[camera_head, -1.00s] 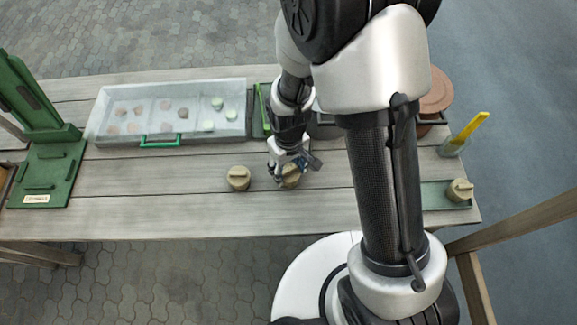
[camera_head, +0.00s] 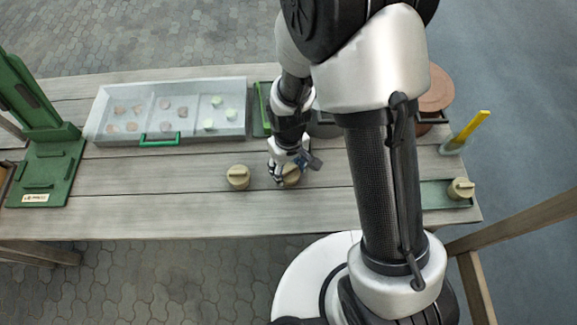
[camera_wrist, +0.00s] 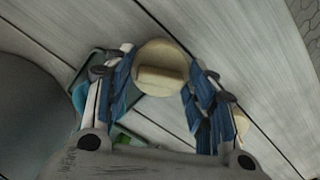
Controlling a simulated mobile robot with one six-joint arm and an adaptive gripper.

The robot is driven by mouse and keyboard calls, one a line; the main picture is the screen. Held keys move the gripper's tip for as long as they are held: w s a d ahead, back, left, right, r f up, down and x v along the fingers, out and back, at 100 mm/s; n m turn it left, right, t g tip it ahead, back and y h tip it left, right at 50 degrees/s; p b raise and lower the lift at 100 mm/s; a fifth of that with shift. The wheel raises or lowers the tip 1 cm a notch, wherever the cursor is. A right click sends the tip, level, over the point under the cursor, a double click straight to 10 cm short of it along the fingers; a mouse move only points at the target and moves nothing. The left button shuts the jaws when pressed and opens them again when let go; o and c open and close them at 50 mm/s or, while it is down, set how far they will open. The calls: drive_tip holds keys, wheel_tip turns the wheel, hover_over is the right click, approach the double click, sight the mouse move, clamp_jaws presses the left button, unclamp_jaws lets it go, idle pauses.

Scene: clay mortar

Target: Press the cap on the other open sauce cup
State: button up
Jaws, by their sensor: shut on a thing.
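A tan round cap (camera_wrist: 160,60) with a raised bar handle fills the space between my fingers in the wrist view. My gripper (camera_wrist: 161,88) is shut on this cap, with blue-padded fingers on both sides of it. In the head view my gripper (camera_head: 283,174) points down at the capped cup (camera_head: 292,177) near the middle of the table. The fingers partly cover that cup, and I cannot tell how far the cap is seated. A second tan cup (camera_head: 238,177) with a barred cap stands upright just to the left.
A third tan capped piece (camera_head: 460,188) sits on a green tray (camera_head: 433,196) at the right. A clear divided bin (camera_head: 96,123) with several discs stands behind, left. A green press (camera_head: 47,170) stands far left.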

drive_tip(key=o, duration=0.8)
drive_tip(key=o, duration=0.5)
drive_tip(key=shift+c, duration=0.2)
drive_tip(key=shift+r, duration=0.15)
drive_tip(key=shift+r+p, duration=2.45)
drive_tip(key=shift+r, duration=0.45)
